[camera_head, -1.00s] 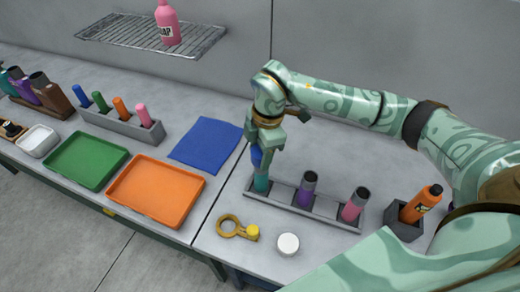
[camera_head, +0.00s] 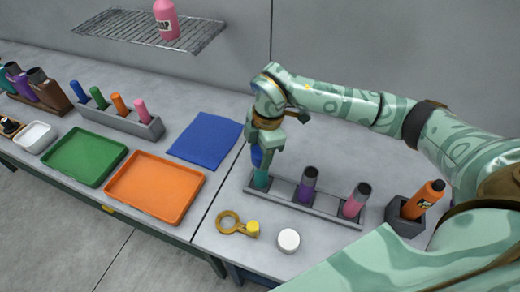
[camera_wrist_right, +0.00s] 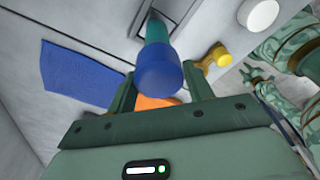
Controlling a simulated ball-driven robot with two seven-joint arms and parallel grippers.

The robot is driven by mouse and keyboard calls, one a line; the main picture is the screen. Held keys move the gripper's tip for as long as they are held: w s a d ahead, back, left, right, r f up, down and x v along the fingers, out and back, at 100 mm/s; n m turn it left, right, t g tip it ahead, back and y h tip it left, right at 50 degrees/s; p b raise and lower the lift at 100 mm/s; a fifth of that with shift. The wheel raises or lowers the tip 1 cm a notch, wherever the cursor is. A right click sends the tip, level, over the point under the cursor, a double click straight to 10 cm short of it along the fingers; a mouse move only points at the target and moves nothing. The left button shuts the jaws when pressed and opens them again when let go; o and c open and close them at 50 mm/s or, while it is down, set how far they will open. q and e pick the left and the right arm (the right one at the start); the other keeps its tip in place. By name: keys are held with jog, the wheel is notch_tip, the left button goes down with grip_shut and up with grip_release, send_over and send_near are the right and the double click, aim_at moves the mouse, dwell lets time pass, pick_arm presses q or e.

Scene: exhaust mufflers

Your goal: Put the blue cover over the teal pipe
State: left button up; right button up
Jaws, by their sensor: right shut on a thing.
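The teal pipe (camera_head: 261,180) stands upright in the left end of the grey rack (camera_head: 333,214) on the right-hand table. The blue cover (camera_head: 257,157) is at the pipe's top end, in line with it. My right gripper (camera_head: 263,146) is shut on the cover from above. In the right wrist view the cover (camera_wrist_right: 159,76) sits between the two fingers (camera_wrist_right: 160,92), and the teal pipe (camera_wrist_right: 157,30) runs out from its far end. The cover and pipe look touching; how deep the pipe sits inside is hidden.
A purple pipe (camera_head: 308,186) and a pink pipe (camera_head: 356,200) stand in the same rack. A yellow ring tool (camera_head: 232,224) and white lid (camera_head: 288,240) lie in front. A blue mat (camera_head: 206,139) lies left.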

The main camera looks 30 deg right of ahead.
jog(key=shift+f+b, duration=0.45)
jog(key=shift+f, duration=0.5)
dwell(0.5)
jog(key=o, duration=1.1)
jog(key=shift+c, duration=0.2)
notch_tip(320, 180, up, 16)
jog(key=d+p, duration=0.1)
jog(key=d, duration=0.1)
jog(key=shift+d+p, duration=0.2)
jog(key=shift+p, duration=0.2)
